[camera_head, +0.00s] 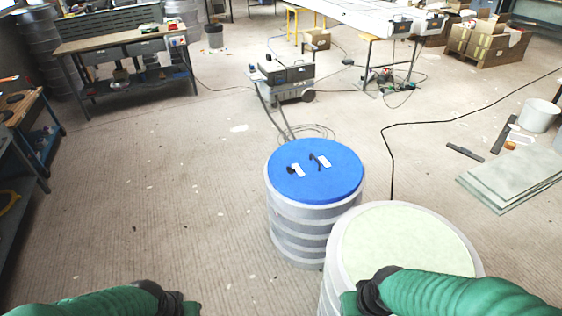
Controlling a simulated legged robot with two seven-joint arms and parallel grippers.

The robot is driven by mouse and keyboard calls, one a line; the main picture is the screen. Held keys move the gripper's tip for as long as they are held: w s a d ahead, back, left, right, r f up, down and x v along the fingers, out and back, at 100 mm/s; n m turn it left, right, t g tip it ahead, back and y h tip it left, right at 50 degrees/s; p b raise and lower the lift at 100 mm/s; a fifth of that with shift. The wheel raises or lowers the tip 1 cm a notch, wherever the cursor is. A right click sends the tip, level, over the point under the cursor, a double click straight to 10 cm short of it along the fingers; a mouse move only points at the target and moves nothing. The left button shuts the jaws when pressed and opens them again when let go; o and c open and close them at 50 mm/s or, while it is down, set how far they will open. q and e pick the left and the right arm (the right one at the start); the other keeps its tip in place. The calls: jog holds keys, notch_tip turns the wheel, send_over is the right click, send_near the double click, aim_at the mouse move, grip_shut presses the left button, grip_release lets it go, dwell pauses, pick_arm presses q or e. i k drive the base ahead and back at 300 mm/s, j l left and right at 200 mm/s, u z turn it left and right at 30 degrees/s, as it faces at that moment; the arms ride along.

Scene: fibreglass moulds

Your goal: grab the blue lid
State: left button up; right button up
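The blue lid (318,182) is a round, flat disc on top of a grey-white ribbed drum (297,235) in the middle of the view. Two small white pieces with black parts lie on the lid, one at its left and one near its middle. My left arm comes in low at the left and my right arm low at the right, both green with dark joints. Both arms run out of the picture at the bottom, apart from the lid. Neither gripper's fingers show.
A second drum with a pale green top (405,240) stands close at the lower right, partly behind my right arm. Hoses and a wheeled machine (285,75) lie beyond the lid. Flat panels (515,178) lie at the right. The floor on the left is mostly clear.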

aim_at(328, 171)
jog(key=i+j+u, duration=0.15)
jog(key=i+j, duration=0.2)
jog(key=i, duration=0.15)
jog(key=i+j+u, duration=0.1)
jog(key=i+j, duration=0.2)
jog(key=i, duration=0.2)
jog(key=i+j+u, duration=0.15)
jog(key=i, duration=0.35)
jog(key=i+j+u, duration=0.1)
jog(key=i+j, duration=0.2)
jog(key=i, duration=0.25)
jog(key=i+z, duration=0.3)
jog(key=z, duration=0.2)
jog(key=i+z, duration=0.45)
jog(key=i+j+z, duration=0.2)
jog(key=z, duration=0.3)
jog(key=i+z, duration=0.25)
jog(key=z, duration=0.25)
jog(key=i+z, duration=0.25)
jog(key=z, duration=0.2)
jog(key=i+j+z, duration=0.2)
jog(key=z, duration=0.3)
